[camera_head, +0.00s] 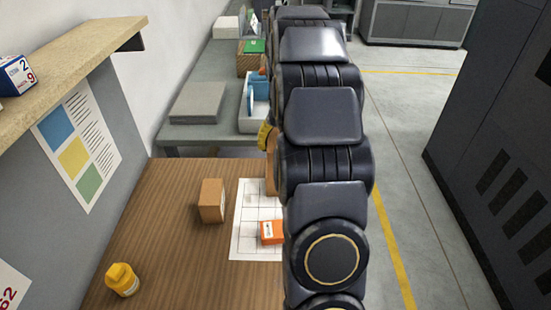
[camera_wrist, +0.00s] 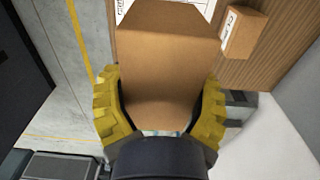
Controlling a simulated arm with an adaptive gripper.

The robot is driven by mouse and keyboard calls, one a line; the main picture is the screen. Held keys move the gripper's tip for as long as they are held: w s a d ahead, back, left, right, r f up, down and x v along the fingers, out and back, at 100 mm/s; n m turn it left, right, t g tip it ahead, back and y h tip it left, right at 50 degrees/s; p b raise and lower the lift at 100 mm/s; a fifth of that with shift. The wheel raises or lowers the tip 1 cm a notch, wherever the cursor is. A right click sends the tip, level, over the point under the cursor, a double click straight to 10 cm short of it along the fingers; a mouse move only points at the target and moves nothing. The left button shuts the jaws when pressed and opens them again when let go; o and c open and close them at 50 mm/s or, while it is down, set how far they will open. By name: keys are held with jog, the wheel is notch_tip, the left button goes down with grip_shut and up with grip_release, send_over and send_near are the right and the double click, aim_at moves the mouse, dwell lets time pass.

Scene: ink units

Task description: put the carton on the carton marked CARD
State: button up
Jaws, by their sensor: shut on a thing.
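My gripper (camera_wrist: 160,115) has yellow padded fingers and is shut on a plain brown carton (camera_wrist: 168,65). In the head view a strip of this carton (camera_head: 271,175) shows beside my arm, near the table's far edge; my arm hides the rest. I cannot tell whether it touches the table. A smaller brown carton (camera_head: 211,201) stands on the table to the left of the held one. It also shows in the wrist view (camera_wrist: 243,32), with a white label whose text I cannot read. An orange carton (camera_head: 271,232) with a white label sits on a gridded sheet.
The white gridded sheet (camera_head: 243,243) lies on the brown wooden table (camera_head: 175,235), partly behind my arm. A yellow bottle (camera_head: 122,280) stands at the front left. A shelf (camera_head: 75,62) overhangs the left side. A grey bench (camera_head: 190,135) stands beyond the table.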

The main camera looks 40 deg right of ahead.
jog(key=shift+w+d+f, duration=1.35)
jog(key=shift+w+f, duration=0.25)
jog(key=shift+w, duration=0.05)
jog(key=shift+w+d+f, duration=1.35)
jog(key=shift+w+f, duration=0.2)
jog(key=shift+w, duration=0.05)
jog(key=shift+w+d+f, duration=1.35)
jog(key=shift+w+f, duration=0.25)
jog(key=shift+w, duration=0.05)
jog(key=shift+f, duration=1.45)
jog(key=o, duration=1.2)
jog(key=shift+f, duration=0.15)
